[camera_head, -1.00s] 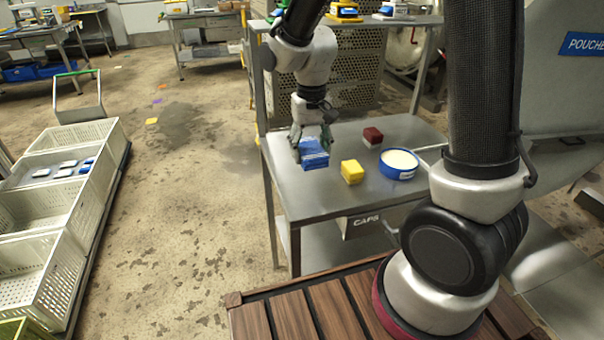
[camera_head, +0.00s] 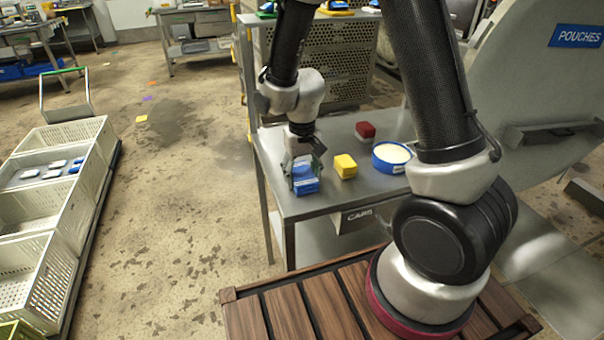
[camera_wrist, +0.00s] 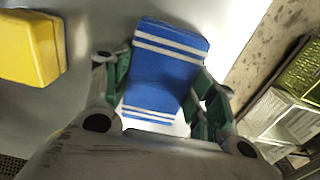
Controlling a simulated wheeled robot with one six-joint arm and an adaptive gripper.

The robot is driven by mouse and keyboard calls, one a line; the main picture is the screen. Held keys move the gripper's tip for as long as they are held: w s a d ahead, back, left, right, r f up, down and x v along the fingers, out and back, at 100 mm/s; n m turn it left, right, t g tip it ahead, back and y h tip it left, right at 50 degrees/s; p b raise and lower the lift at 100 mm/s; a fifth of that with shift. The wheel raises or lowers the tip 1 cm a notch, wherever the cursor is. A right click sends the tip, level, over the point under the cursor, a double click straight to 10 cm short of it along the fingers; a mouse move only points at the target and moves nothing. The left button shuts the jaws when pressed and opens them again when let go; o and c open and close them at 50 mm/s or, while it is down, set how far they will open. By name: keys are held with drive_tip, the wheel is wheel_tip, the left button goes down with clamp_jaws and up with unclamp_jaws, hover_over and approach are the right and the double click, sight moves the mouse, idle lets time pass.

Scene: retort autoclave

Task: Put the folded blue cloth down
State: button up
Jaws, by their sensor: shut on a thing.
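The folded blue cloth (camera_head: 305,187) is at the left front part of the steel table (camera_head: 322,205) in the head view. In the wrist view the blue cloth (camera_wrist: 163,70) has white stripes and lies between the green fingers. My gripper (camera_head: 304,172) is shut on the cloth from above, and it also shows in the wrist view (camera_wrist: 160,88). The cloth is low over the tabletop; I cannot tell whether it touches it.
A yellow block (camera_head: 345,166) stands just right of the cloth, with a dark red block (camera_head: 365,130) behind. A blue tub with pale contents (camera_head: 391,157) is further right. The table's left edge is close to the cloth.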

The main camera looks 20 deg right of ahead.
sight(302, 174)
drive_tip(key=shift+f, duration=0.1)
drive_tip(key=o, duration=1.3)
drive_tip(key=shift+o, duration=0.2)
wheel_tip(302, 174, up, 12)
drive_tip(key=s+d+r+t, duration=0.2)
drive_tip(key=s+d+r, duration=0.65)
drive_tip(key=r, duration=0.25)
drive_tip(key=s+d+r+t, duration=0.1)
drive_tip(key=s+d+r, duration=0.1)
drive_tip(key=s, duration=0.3)
drive_tip(key=s+d+r+t, duration=0.1)
drive_tip(key=s+d+r, duration=0.1)
drive_tip(key=s+d, duration=0.2)
drive_tip(key=shift+s+d, duration=0.2)
drive_tip(key=shift+s, duration=0.5)
